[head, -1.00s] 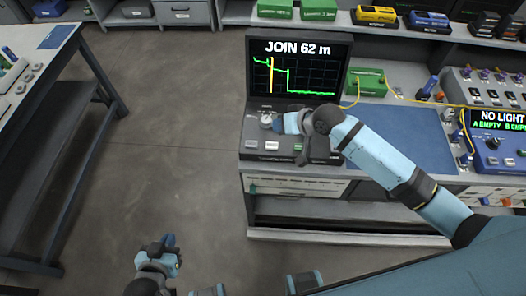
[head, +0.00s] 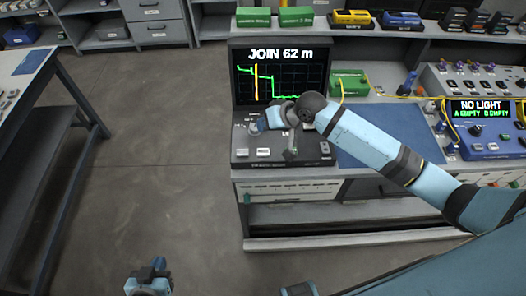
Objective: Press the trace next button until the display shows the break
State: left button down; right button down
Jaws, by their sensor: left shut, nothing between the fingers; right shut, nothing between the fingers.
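The trace unit's display (head: 281,77) reads "JOIN 62 m". It shows a green stepped trace with an orange vertical marker near the first step. The dark console (head: 245,139) below carries a round knob (head: 253,128), pale buttons (head: 263,152) along the front and a green button (head: 293,151). The button labels are too small to read. My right gripper (head: 262,123) is shut and empty over the console, close beside the knob; contact cannot be told. My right wrist hides part of the console. My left gripper (head: 156,271) is shut and empty, low over the floor.
A blue mat (head: 385,135) lies right of the console. A green box (head: 349,84) with a yellow cable stands behind it. A blue meter (head: 485,128) reading "NO LIGHT" stands at right. Another table (head: 28,62) is at left, with open floor (head: 160,150) between.

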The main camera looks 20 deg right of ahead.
jog(key=b, duration=0.7)
send_over(265, 150)
notch_tip(265, 150, down, 7)
jog(key=shift+r, duration=0.2)
jog(key=shift+f, duration=0.9)
dwell(0.4)
jog(key=shift+f, duration=0.35)
